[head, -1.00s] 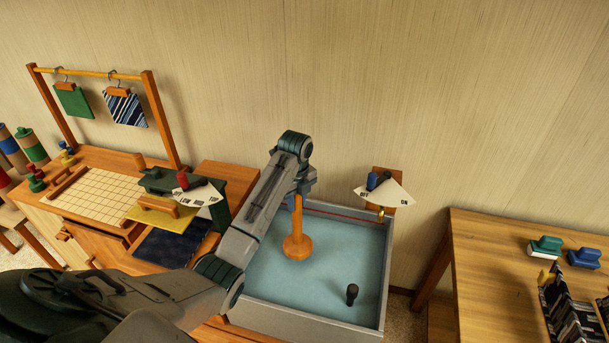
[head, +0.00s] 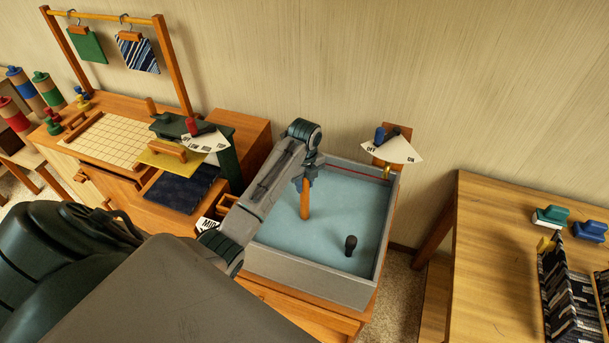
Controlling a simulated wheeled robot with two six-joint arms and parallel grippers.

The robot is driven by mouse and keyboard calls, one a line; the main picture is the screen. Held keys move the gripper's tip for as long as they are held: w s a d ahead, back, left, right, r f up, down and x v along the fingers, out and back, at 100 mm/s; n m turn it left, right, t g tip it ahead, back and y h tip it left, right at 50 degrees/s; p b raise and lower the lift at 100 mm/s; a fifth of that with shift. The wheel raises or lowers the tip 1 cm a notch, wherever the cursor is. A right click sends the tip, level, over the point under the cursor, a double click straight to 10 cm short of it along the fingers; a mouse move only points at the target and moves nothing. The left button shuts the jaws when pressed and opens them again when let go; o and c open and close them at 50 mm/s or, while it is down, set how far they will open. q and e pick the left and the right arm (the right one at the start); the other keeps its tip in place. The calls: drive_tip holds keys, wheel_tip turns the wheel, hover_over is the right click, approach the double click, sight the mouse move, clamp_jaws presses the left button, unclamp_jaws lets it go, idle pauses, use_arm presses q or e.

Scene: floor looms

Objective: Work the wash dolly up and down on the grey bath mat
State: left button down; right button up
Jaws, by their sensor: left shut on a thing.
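The wash dolly (head: 305,203) is an orange wooden post standing upright in a grey-walled bath (head: 310,276) filled with blue water (head: 299,236). Its lower end goes into the blue surface and its wide foot is hidden. My left gripper (head: 308,180) is shut on the top of the dolly, over the left half of the bath. No separate grey mat can be made out under the water. My right gripper is not in view.
A dark knobbed peg (head: 350,245) stands in the bath, right of the dolly. A red line runs along the back, near an OFF/ON dial (head: 390,146). A wooden bench (head: 250,140) stands left, a table (head: 490,225) right.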

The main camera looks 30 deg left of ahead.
use_arm(q)
drive_tip(key=shift+f, duration=0.6)
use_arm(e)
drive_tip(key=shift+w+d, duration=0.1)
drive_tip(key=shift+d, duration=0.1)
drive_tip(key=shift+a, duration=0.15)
use_arm(q)
drive_tip(key=shift+f, duration=0.5)
drive_tip(key=shift+r, duration=0.25)
wheel_tip(320, 180, up, 10)
drive_tip(key=shift+f, duration=0.3)
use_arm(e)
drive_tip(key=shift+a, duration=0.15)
